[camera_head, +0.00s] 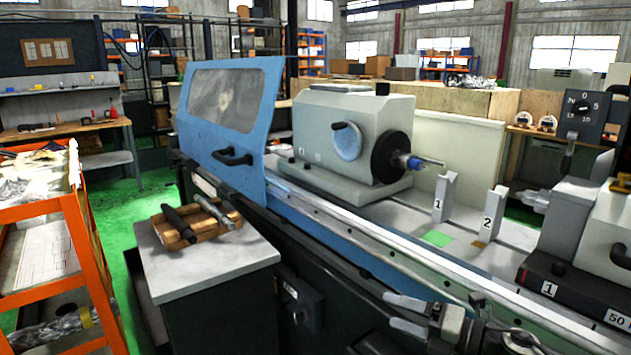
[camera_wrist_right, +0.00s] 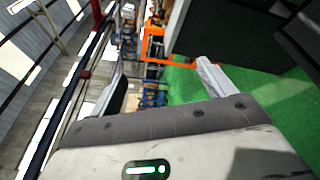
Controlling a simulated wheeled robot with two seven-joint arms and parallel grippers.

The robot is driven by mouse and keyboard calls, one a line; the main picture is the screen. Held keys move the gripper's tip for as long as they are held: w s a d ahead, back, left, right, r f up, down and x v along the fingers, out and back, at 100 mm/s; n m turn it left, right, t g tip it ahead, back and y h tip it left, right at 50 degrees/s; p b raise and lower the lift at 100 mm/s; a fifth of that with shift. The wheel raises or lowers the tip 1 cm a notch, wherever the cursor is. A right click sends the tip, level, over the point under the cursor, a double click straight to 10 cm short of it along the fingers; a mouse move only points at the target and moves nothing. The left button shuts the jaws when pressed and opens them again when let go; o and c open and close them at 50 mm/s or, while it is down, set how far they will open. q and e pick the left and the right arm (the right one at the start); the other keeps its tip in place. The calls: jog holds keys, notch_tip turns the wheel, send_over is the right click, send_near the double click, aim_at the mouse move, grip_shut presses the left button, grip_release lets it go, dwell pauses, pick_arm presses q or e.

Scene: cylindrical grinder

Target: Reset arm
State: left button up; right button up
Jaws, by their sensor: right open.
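My right gripper (camera_head: 396,312) is low at the bottom centre-right of the head view, in front of the grinder's front rail. Its two fingers are apart with nothing between them. In the right wrist view the gripper (camera_wrist_right: 161,78) also shows its fingers spread and empty, with green floor, an orange frame and the far hall beyond them. My left gripper is in neither view.
The cylindrical grinder (camera_head: 350,135) has a blue door (camera_head: 225,140) and blocks marked 1 (camera_head: 445,192) and 2 (camera_head: 491,217) on its bed. A side stand (camera_head: 225,265) holds a wooden tray with tools. An orange cart (camera_head: 75,225) stands left; green floor is between.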

jog(key=s+d+f+m+h, duration=0.4)
jog(key=s+f+m, duration=0.3)
jog(key=s+m, duration=0.2)
jog(key=s+d+f+m+h, duration=0.3)
jog(key=s+f+m+h, duration=0.1)
jog(key=s+f+m, duration=0.4)
jog(key=s+d+f+m+h, duration=0.4)
jog(key=s+f+m, duration=0.2)
jog(key=s+m, duration=0.35)
jog(key=a+m, duration=0.5)
jog(key=a, duration=0.6)
jog(key=shift+r, duration=0.2)
